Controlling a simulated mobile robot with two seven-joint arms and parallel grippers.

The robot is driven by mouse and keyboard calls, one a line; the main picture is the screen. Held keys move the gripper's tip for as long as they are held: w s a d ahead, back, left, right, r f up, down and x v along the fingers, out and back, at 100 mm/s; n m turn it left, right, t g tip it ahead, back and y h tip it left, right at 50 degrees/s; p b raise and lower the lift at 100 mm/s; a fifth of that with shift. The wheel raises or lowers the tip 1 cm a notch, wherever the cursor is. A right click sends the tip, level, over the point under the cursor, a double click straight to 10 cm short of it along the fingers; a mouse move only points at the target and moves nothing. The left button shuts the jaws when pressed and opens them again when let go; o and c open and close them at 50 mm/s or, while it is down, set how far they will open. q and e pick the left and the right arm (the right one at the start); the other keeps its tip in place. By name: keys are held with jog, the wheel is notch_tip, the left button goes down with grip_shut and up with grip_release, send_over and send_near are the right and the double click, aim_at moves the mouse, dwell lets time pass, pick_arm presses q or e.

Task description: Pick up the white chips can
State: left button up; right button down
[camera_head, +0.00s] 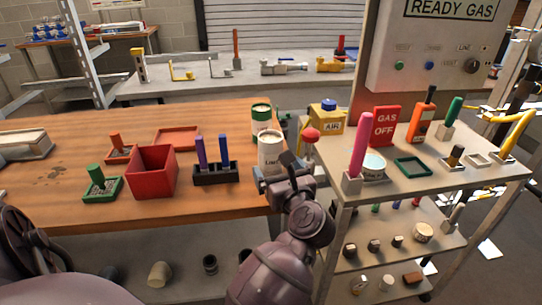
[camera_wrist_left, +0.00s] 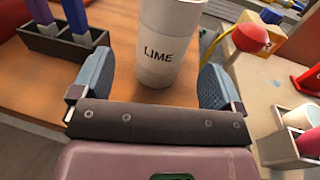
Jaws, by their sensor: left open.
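The white chips can (camera_head: 270,152), with LIME printed on it, stands upright near the right end of the wooden table (camera_head: 60,190). It also shows large in the left wrist view (camera_wrist_left: 168,45). My left gripper (camera_head: 275,178) is at the front of the can, low over the table. In the left wrist view, my left gripper (camera_wrist_left: 157,82) is open, with one blue finger pad on each side of the can and a visible gap at both sides. Its fingers partly hide the can's lower part in the head view. My right gripper is not in view.
A green-and-white can (camera_head: 261,118) stands behind the white can. A black holder with purple sticks (camera_head: 216,174) and a red box (camera_head: 152,172) are to the left. A metal cart (camera_head: 420,185) with a pink stick (camera_head: 359,145) and a red knob (camera_head: 310,134) are close on the right.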

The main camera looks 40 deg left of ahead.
aim_at(275, 163)
pick_arm(q)
jog(key=x, duration=0.5)
jog(key=shift+w+d+f, duration=0.15)
jog(key=shift+w+f, duration=0.05)
jog(key=shift+f, duration=0.05)
jog(key=shift+w+a+r+b, duration=0.1)
jog(key=shift+w+a+b, duration=0.2)
jog(key=shift+a, duration=0.3)
jog(key=c, duration=1.2)
